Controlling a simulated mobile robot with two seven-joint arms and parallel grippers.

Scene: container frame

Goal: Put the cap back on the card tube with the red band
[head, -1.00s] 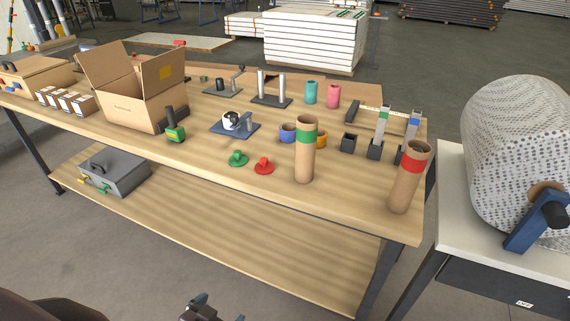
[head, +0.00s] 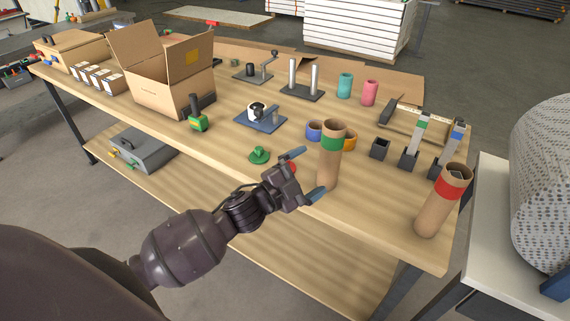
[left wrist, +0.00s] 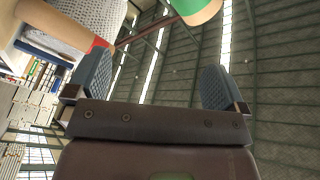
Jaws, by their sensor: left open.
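The card tube with the red band (head: 432,213) stands at the right front of the bench, its top end open. The red cap (head: 291,167) lies on the bench, mostly hidden behind my left gripper (head: 307,174); only a small red part shows. My left gripper is open and empty, its fingers pointing right toward the lower part of the green-band tube (head: 328,168). I cannot tell whether they touch it. In the left wrist view the open fingers (left wrist: 155,82) have nothing between them, and the green-banded tube end (left wrist: 203,10) shows above. My right gripper is out of view.
A green cap (head: 259,155) lies left of the gripper. Blue and orange rings (head: 314,130) sit behind the green-band tube. A blue-based fixture (head: 260,119), an open carton (head: 170,85) and small dark holders (head: 380,149) stand farther back. Bare bench lies between the two tubes.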

